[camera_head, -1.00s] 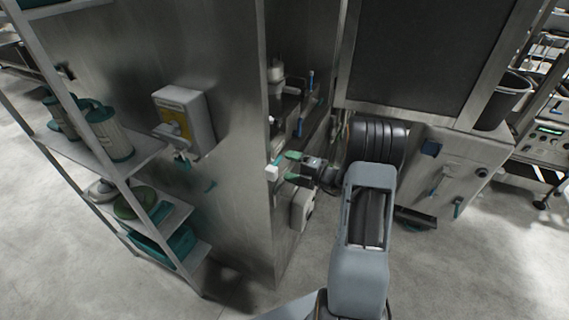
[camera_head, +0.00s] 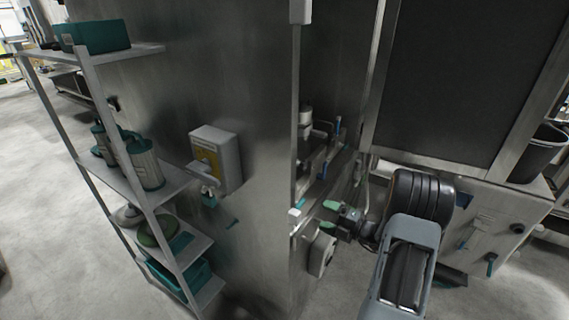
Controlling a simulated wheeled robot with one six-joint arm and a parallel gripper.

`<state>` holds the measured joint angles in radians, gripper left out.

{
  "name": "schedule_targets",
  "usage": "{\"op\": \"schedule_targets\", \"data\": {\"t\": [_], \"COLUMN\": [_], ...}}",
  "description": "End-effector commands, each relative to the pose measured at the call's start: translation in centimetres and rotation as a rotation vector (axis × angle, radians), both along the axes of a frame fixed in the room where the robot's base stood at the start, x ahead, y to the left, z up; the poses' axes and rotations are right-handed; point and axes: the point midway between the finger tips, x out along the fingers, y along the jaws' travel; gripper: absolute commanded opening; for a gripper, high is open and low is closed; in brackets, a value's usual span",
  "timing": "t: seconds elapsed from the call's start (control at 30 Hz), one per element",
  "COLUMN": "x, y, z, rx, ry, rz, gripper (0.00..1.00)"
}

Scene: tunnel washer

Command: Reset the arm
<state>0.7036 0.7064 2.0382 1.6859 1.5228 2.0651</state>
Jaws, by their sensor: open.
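My gripper (camera_head: 328,214) shows right of the middle, at the end of my grey arm. Its two green-tipped fingers point left and are spread apart, with nothing seen between them. The fingers are in front of the steel cabinet's open side, close to its vertical front edge. A small white piece (camera_head: 295,212) shows at that edge, just left of the fingers; I cannot tell whether they touch. My arm's forearm covers part of the machine's lower front.
The tall steel cabinet (camera_head: 240,110) stands left of my gripper, with a grey-and-yellow switch box (camera_head: 215,158) on its side. A shelf rack (camera_head: 120,170) holding canisters stands further left. A dark panel (camera_head: 455,80) and a black bin (camera_head: 541,155) are at right. Floor is clear at lower left.

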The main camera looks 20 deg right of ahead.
Motion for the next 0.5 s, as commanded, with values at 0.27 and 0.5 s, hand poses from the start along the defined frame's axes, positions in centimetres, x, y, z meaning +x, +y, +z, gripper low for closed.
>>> {"op": "schedule_targets", "data": {"t": [0.27,0.5], "x": [-0.4,-7.3], "y": [0.4,5.3], "z": [-1.1,-3.5], "rx": [-0.228,-0.925], "ry": [-0.133,-0.597], "rz": [0.038,0.589], "gripper": [0.85,0.85]}}
